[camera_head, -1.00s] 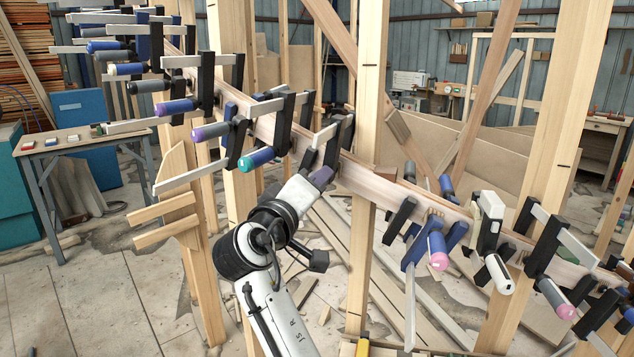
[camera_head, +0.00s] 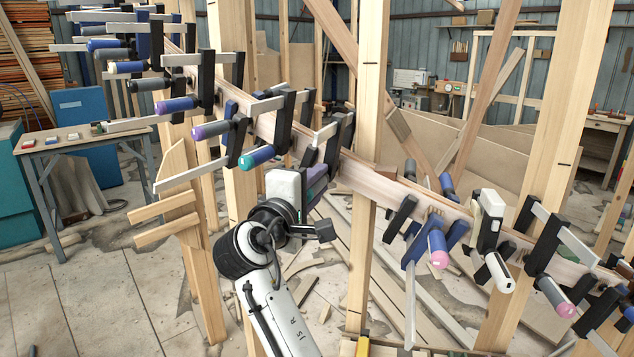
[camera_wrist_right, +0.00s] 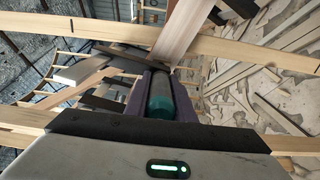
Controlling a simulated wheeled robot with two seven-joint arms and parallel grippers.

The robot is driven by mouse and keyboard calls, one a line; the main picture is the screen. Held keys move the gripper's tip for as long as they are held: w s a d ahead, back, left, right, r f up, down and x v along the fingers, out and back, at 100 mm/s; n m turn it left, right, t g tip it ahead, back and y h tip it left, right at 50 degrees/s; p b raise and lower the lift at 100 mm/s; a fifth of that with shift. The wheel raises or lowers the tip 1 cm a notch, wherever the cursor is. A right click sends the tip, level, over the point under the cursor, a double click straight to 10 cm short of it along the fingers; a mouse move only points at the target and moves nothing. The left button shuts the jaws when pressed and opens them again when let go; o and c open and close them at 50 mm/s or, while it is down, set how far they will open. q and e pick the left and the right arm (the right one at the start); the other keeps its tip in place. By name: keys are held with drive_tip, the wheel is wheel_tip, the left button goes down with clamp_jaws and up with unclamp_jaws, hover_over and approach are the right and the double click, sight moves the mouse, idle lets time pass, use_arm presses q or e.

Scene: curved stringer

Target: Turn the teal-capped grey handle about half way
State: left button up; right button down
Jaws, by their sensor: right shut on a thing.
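The teal-capped grey handle (camera_wrist_right: 161,92) lies between the two purple fingers of my right gripper (camera_wrist_right: 163,88) in the right wrist view. Its teal end faces the palm and its grey shaft runs away toward the wooden beam. In the head view my right gripper (camera_head: 316,178) is at the clamp just right of the blue, teal-capped handle (camera_head: 257,157). It is shut on the grey handle, which its white body and fingers mostly hide there. My left gripper is not in view.
The curved wooden stringer (camera_head: 372,185) carries several clamps with coloured handles on both sides of my gripper. A pink-capped blue handle (camera_head: 438,250) is to the right. Upright posts (camera_head: 366,90) stand close behind. A table (camera_head: 85,141) stands far left.

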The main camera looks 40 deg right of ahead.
idle(0.4)
drive_tip(key=c, duration=1.5)
unclamp_jaws()
drive_tip(key=b+v, duration=0.2)
drive_tip(key=v, duration=0.8)
drive_tip(key=shift+a+f, duration=0.1)
drive_tip(key=shift+a, duration=0.1)
